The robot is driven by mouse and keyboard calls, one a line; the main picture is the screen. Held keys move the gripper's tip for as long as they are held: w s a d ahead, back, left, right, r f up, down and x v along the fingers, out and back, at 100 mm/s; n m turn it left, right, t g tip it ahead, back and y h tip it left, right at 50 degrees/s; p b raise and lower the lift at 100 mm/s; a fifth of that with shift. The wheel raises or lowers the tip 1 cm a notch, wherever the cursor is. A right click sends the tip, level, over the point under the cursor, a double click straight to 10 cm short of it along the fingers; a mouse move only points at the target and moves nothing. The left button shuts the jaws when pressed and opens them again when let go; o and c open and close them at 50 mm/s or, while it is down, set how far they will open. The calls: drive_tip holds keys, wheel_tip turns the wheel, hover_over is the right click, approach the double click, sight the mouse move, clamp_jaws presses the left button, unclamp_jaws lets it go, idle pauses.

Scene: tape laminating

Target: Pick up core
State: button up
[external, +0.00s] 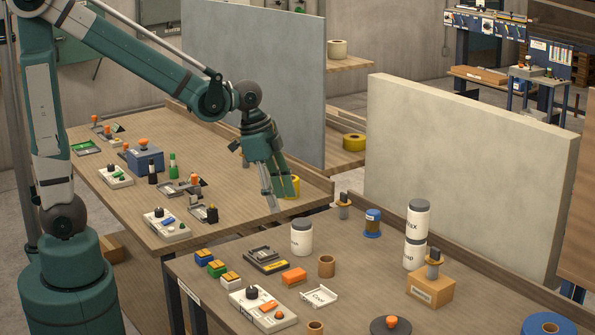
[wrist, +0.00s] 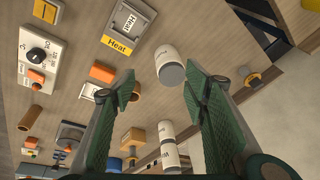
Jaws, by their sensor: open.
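A brown cardboard core (external: 326,266), a short upright tube, stands on the front table. In the wrist view a brown piece (wrist: 136,91) that looks like this core is partly hidden behind the left finger. A second brown tube (external: 315,328) stands at the picture's bottom edge and also shows in the wrist view (wrist: 30,117). A white holder marked "Core" (external: 319,296) lies empty between them. My gripper (external: 281,198) is open and empty, above and behind the front table's far left part. Its fingers (wrist: 160,92) are spread wide, with nothing between them.
A white jar (external: 301,238), an orange block (external: 293,276) and a dark heat unit (external: 265,258) stand near the core. A white control box (external: 263,309), stacked white bottles (external: 416,233) and a blue spool (external: 372,222) are further off. Bare wood lies right of the core.

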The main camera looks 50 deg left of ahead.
drive_tip(key=w+d+f+m+g+p, duration=0.1)
drive_tip(key=w+d+f+m+p, duration=0.2)
drive_tip(key=d, duration=0.5)
drive_tip(key=m+g+p, duration=0.2)
drive_tip(key=m+p, duration=0.1)
drive_tip(key=m, duration=0.1)
hover_over(326, 258)
drive_tip(key=a, duration=0.1)
wheel_tip(326, 258, down, 4)
drive_tip(key=shift+a+r, duration=0.1)
drive_tip(key=shift+s+d+f, duration=0.1)
drive_tip(key=shift+d+f, duration=0.15)
drive_tip(key=shift+f, duration=0.1)
drive_tip(key=shift+f, duration=0.1)
drive_tip(key=shift+d+f, duration=0.15)
drive_tip(key=shift+f, duration=1.05)
drive_tip(key=shift+d+f, duration=0.2)
drive_tip(key=shift+f, duration=1.1)
drive_tip(key=shift+d+f, duration=0.2)
drive_tip(key=shift+f, duration=1.05)
drive_tip(key=shift+c, duration=0.3)
